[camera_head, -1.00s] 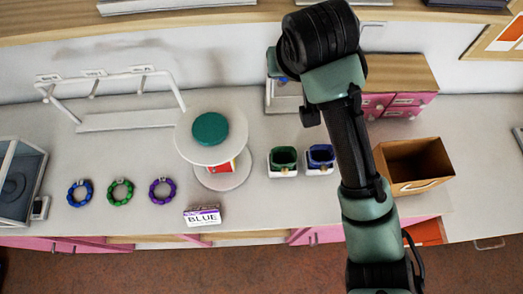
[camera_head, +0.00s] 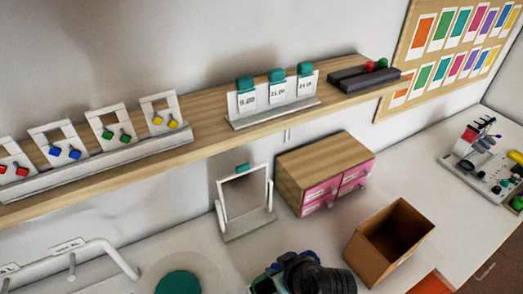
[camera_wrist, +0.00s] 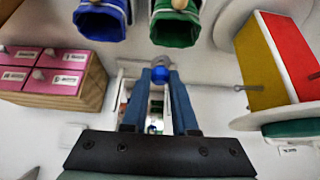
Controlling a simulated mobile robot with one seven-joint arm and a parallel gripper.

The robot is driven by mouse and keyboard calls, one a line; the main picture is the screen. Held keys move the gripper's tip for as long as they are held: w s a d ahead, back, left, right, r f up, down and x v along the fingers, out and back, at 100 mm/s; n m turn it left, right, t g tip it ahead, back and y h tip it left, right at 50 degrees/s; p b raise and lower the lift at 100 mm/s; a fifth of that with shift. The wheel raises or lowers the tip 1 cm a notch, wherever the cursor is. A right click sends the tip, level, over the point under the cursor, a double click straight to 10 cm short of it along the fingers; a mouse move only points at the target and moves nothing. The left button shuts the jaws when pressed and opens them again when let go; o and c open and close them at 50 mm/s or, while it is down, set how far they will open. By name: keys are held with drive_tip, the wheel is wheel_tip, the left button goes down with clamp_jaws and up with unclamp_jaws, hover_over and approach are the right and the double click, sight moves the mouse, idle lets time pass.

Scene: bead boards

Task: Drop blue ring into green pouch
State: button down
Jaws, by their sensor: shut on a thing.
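My gripper (camera_wrist: 160,76) is shut on a small ring with a grey band and a blue stone, the blue ring (camera_wrist: 158,72), held at the fingertips in the wrist view. The green pouch (camera_wrist: 174,27) is at the top middle of that view, just beyond the fingertips and apart from the ring. Its upper part is cut off by the frame edge. The blue pouch (camera_wrist: 100,22) is to its left.
A small mirror (camera_head: 245,200) stands on the counter beside a pink drawer box (camera_head: 322,175). An open brown bin (camera_head: 385,270) is right of my arm. A wooden shelf (camera_head: 215,145) with earring cards runs above. In the wrist view, a red and yellow block (camera_wrist: 265,75) is at right.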

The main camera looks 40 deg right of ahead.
drive_tip(key=shift+f+b, duration=2.95)
drive_tip(key=shift+b, duration=0.05)
drive_tip(key=c, duration=0.6)
unclamp_jaws()
drive_tip(key=shift+r, duration=0.1)
drive_tip(key=v, duration=1.3)
drive_tip(key=shift+b, duration=0.4)
drive_tip(key=shift+w, duration=0.1)
